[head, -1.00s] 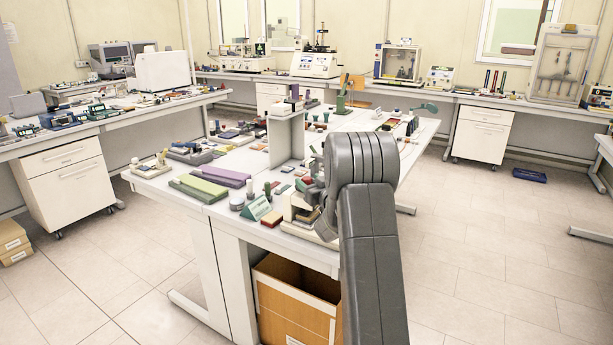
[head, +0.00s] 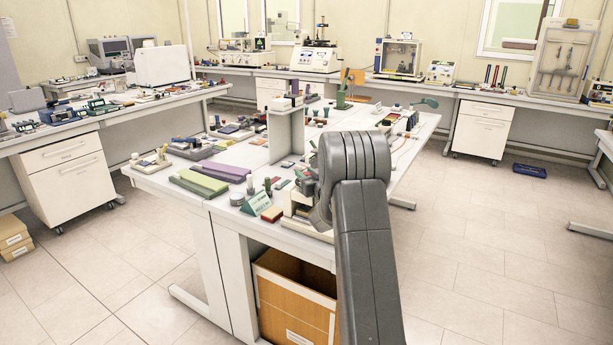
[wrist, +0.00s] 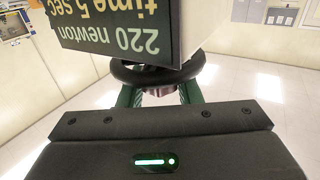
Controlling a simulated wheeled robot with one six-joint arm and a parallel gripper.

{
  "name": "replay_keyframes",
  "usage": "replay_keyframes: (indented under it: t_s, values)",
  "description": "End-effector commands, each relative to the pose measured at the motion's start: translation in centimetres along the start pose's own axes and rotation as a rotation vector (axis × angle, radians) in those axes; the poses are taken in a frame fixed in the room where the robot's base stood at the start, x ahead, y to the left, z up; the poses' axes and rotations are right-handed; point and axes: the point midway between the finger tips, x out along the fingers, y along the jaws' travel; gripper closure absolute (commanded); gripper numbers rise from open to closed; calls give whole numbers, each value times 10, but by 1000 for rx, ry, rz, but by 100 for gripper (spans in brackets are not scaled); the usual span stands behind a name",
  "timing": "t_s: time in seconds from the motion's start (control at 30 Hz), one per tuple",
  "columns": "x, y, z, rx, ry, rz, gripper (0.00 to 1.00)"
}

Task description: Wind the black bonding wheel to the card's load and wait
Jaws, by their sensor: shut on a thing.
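In the wrist view the black wheel (wrist: 145,77) is a dark ring below a pale box-like body. My gripper (wrist: 158,94) has green fingers on either side below the ring, shut on the wheel; the exact contact is partly hidden by the ring. A dark card (wrist: 110,30) is upside down in this view and reads "220 newton" and "time 5 sec"; its upper lines are cut off. In the head view my grey arm covers the gripper and the wheel.
The white bench (head: 150,182) carries a green block (head: 199,183), a purple block (head: 225,170), a small green sign (head: 256,203) and several small parts. An open cardboard box (head: 292,305) stands below it.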

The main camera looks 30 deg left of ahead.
Motion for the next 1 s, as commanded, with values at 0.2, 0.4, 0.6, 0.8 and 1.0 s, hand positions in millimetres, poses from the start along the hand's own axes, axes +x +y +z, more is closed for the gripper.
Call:
replay_keyframes:
  t_s: [0.2, 0.4, 0.6, 0.8, 1.0]
  values:
    - [1, 0, 5, -3, 6, 64, 92]
    - [1, 0, 3, -5, 8, 128, 92]
    - [0, 1, 3, -5, 10, 192, 92]
    - [0, 2, 1, -4, 12, 251, 92]
    - [0, 1, -1, 0, 5, 275, 92]
